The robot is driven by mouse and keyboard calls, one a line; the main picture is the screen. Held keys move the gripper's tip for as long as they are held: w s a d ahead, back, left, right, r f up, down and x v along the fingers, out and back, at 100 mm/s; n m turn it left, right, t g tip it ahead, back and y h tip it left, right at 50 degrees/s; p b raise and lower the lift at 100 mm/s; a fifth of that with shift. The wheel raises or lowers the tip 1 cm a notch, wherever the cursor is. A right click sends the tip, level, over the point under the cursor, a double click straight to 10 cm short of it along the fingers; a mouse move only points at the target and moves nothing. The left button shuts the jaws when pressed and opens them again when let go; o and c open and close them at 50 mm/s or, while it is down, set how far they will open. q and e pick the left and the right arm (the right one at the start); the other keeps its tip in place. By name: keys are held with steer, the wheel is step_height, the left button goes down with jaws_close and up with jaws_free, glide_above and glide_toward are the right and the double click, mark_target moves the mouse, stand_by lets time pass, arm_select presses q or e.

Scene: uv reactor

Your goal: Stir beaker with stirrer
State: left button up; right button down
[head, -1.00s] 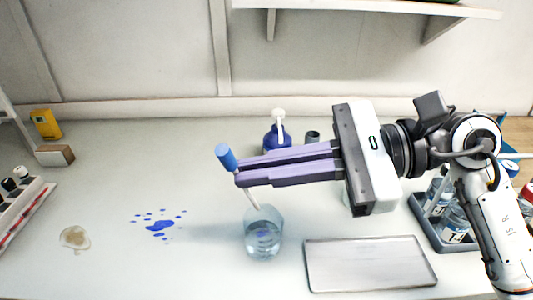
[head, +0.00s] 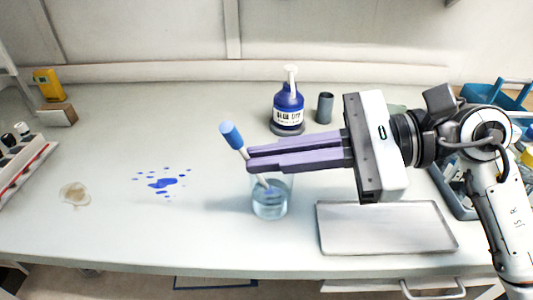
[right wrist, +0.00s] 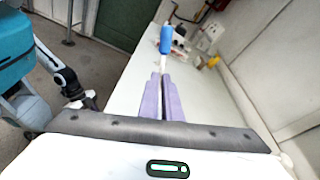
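The stirrer (head: 231,136) has a blue handle and a pale rod, and it stands tilted with its lower end inside the beaker. The glass beaker (head: 270,203) holds clear, bluish liquid and stands on the bench. My right gripper (head: 250,160) has purple fingers closed on the stirrer's rod just below the handle, above the beaker's rim. The fingers hide part of the rod and of the rim. In the right wrist view the blue handle (right wrist: 166,38) rises beyond the fingertips. My left gripper does not show in the head view.
A metal tray (head: 385,228) lies right of the beaker. A blue dye bottle (head: 288,107) and a grey cup (head: 325,108) stand behind. Blue spots (head: 163,183) and a brownish stain (head: 75,193) mark the left bench. A rack (head: 455,190) is at the right.

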steer(key=f+b, duration=0.1)
steer(key=w+f+b, duration=0.1)
steer(key=b, duration=0.1)
steer(key=d+f+b, duration=0.1)
steer(key=f, duration=0.1)
steer(key=shift+w, duration=0.4)
